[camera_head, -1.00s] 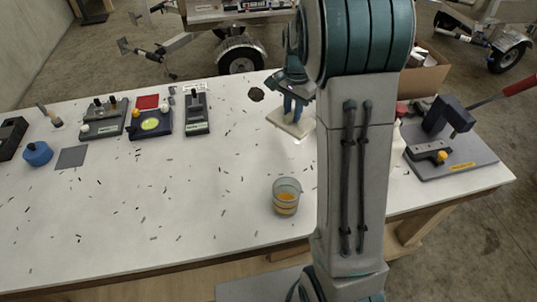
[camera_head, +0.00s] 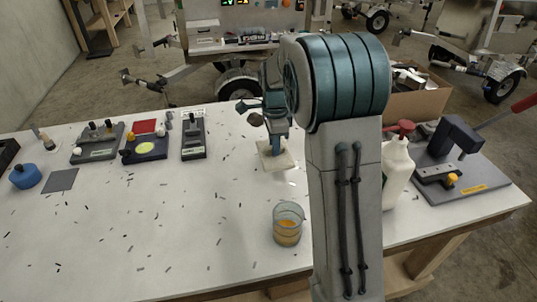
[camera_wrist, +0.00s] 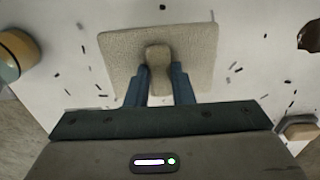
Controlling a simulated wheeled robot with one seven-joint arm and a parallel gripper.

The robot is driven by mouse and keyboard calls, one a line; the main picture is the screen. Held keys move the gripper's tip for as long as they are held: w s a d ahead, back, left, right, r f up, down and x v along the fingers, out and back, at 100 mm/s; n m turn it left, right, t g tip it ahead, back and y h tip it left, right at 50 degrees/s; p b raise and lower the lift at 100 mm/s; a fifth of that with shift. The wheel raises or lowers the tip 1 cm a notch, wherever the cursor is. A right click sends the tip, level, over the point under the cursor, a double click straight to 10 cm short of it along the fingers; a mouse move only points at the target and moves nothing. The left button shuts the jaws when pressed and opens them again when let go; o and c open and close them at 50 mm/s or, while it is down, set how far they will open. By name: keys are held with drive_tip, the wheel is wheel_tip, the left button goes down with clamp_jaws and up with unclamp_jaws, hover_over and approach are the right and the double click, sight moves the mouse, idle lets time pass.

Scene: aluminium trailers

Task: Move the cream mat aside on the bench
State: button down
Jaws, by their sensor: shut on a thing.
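The cream mat (camera_wrist: 193,47) is a square, rough-textured piece with a raised knob in its middle. In the wrist view my gripper (camera_wrist: 160,76) has its two fingers closed on either side of that knob. In the head view the mat (camera_head: 283,161) shows beneath my gripper (camera_head: 274,144), over the middle of the white bench (camera_head: 110,235). Part of the mat is hidden by the fingers. I cannot tell whether it touches the bench or is a little above it.
A glass with orange contents (camera_head: 288,224) stands in front of the mat. A white bottle with a red top (camera_head: 397,172) and a lever press (camera_head: 450,160) stand at right. Several small fixtures (camera_head: 146,145) line the left back. The bench's left front is clear except for scattered dark bits.

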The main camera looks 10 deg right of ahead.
sight(269, 155)
drive_tip(key=shift+w+a+f, duration=0.5)
drive_tip(key=shift+w+a, duration=0.05)
drive_tip(key=shift+a, duration=0.2)
drive_tip(key=shift+f, duration=2.05)
drive_tip(key=shift+f, duration=0.1)
drive_tip(key=shift+f, duration=0.1)
drive_tip(key=c, duration=1.3)
unclamp_jaws()
drive_tip(key=shift+o, duration=0.2)
